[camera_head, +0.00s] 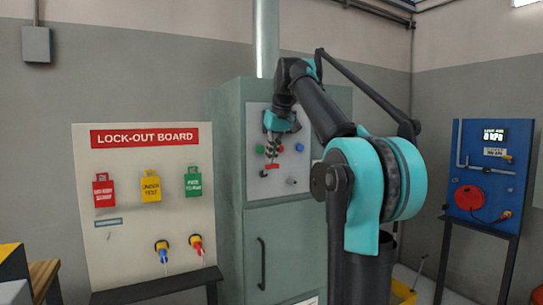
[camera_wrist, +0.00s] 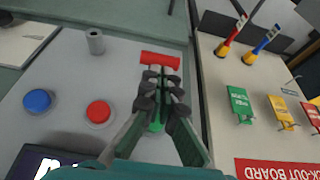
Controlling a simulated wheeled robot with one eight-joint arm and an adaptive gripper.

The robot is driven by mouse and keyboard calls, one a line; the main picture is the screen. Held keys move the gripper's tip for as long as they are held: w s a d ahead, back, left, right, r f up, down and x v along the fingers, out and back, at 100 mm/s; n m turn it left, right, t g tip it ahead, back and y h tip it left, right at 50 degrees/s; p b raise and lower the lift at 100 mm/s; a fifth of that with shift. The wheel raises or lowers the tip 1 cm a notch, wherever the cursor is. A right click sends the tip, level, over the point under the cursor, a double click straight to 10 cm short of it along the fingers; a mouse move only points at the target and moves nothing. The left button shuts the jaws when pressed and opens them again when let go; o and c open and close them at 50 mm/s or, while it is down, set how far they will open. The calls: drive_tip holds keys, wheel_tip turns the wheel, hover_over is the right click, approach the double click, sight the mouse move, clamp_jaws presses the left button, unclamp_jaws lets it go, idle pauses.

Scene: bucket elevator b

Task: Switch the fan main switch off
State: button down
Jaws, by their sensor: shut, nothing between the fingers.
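A red bar-shaped handle (camera_head: 272,166) sits low on the grey control panel (camera_head: 257,187) of the green cabinet; no label naming it as the fan main switch is readable. In the wrist view the red handle (camera_wrist: 160,60) lies just beyond my fingertips. My gripper (camera_head: 272,153) is in front of the panel, above the handle. In the wrist view my gripper (camera_wrist: 160,76) has its fingers together and holds nothing. The fingertips overlap the handle's near edge in the picture; I cannot tell whether they touch it. The fingers partly hide a green button (camera_wrist: 155,127).
The wrist view shows a red button (camera_wrist: 99,112), a blue button (camera_wrist: 38,101), a grey knob (camera_wrist: 95,42) and a dark display (camera_wrist: 52,162). The lock-out board (camera_head: 140,220) with tags and padlocks stands left of the cabinet. A blue gauge panel (camera_head: 488,175) stands right.

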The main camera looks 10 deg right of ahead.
drive_tip(key=shift+s+d+f+t, duration=0.15)
drive_tip(key=shift+s+f+t, duration=0.3)
drive_tip(key=shift+t, duration=0.25)
wheel_tip(320, 180, down, 13)
drive_tip(key=t+y, duration=0.3)
drive_tip(key=t, duration=0.5)
drive_tip(key=shift+s, duration=0.4)
idle(0.4)
drive_tip(key=shift+d, duration=0.1)
idle(0.5)
